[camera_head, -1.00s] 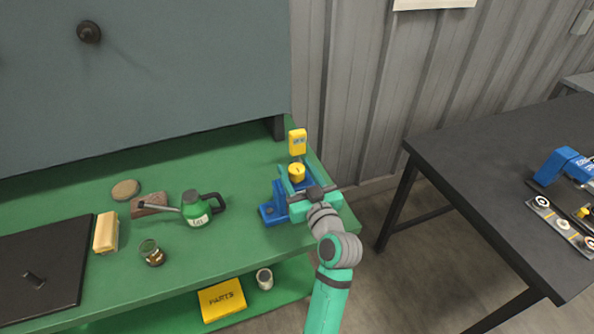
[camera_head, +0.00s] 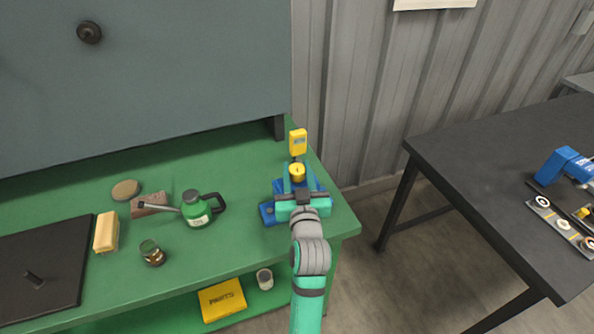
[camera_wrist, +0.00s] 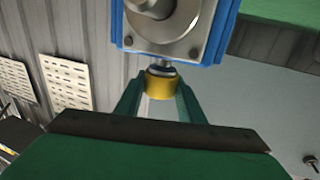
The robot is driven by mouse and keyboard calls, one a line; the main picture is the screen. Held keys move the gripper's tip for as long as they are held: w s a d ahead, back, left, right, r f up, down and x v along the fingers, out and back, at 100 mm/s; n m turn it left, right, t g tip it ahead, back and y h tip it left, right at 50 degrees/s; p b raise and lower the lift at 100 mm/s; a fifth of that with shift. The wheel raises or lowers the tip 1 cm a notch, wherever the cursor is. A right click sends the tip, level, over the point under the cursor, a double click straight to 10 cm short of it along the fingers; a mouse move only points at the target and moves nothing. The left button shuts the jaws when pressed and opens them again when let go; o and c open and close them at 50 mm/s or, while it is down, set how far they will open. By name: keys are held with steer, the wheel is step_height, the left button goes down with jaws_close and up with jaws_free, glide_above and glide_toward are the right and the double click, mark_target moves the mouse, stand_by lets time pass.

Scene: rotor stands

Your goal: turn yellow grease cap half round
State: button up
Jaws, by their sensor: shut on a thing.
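The yellow grease cap (camera_head: 297,172) sits on top of the blue rotor stand (camera_head: 268,212) near the right end of the green bench. It also shows in the wrist view (camera_wrist: 160,84), on a metal stem beside the blue-edged housing (camera_wrist: 222,28). My gripper (camera_head: 298,182) is shut on the cap, with one teal finger on each side of it. The wrist view shows the fingertips touching the cap's sides. A yellow tag or gauge (camera_head: 298,142) stands just behind the cap. My gripper's body hides much of the stand.
A dark table (camera_head: 480,170) with another blue stand (camera_head: 566,165) is at right, across a gap.

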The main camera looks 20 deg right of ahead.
steer(key=shift+w+a+r+m+g+h, duration=0.1)
steer(key=shift+m+g+h, duration=0.9)
steer(key=shift+m+h, duration=0.7)
steer(key=shift+w+m+g+h, duration=0.1)
steer(key=shift+m+g+h, duration=0.95)
steer(key=shift+h, duration=1.15)
steer(key=m+g+h, duration=0.2)
steer(key=g, duration=0.1)
steer(key=m+g+h, duration=0.3)
steer(key=g, duration=0.1)
steer(key=shift+m, duration=0.35)
steer(key=m+g, duration=0.3)
steer(key=g, duration=0.2)
steer(key=m+g, duration=0.3)
steer(key=g, duration=0.2)
steer(key=shift+h, duration=0.4)
steer(key=m+g+y, duration=0.1)
steer(key=m+g, duration=0.3)
steer(key=g, duration=0.1)
steer(key=shift+s+y, duration=0.1)
steer(key=shift+y, duration=0.3)
steer(key=shift+f+m+g+y, duration=0.2)
steer(key=shift+m+g+y, duration=0.1)
steer(key=shift+g, duration=0.25)
steer(key=shift+s+f, duration=0.1)
steer(key=o, duration=0.9)
steer(key=shift+o, duration=0.7)
